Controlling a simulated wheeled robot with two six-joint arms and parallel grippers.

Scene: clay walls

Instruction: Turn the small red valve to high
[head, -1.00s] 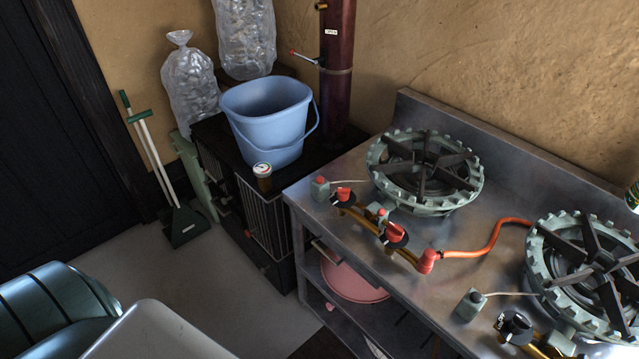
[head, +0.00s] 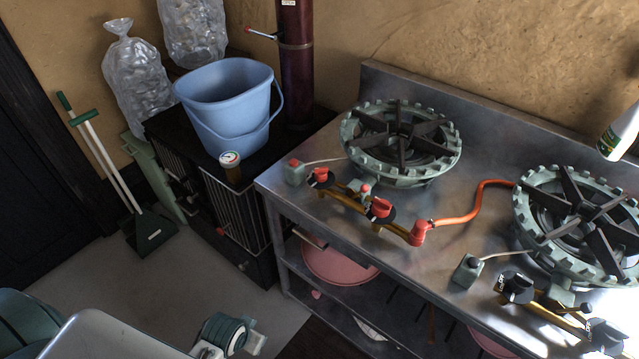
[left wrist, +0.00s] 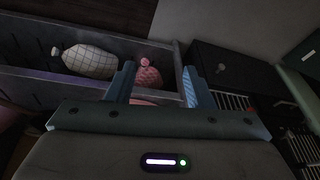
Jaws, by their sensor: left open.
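Two red valve knobs sit on the brass pipe in front of the left burner in the head view. The smaller-looking red valve (head: 320,176) is at the pipe's left end, on a black dial. The larger red valve (head: 381,207) is farther right, also on a black dial. The dial markings are too small to read. My left gripper (left wrist: 158,85) is open and empty in the left wrist view, facing a shelf and well away from the valves. In the head view, only part of my arm shows at the bottom edge. My right gripper is not in view.
The left burner (head: 401,140) stands behind the valves on a steel counter (head: 475,180). An orange hose (head: 482,203) runs right from the pipe. A blue bucket (head: 225,105) stands on a black cabinet.

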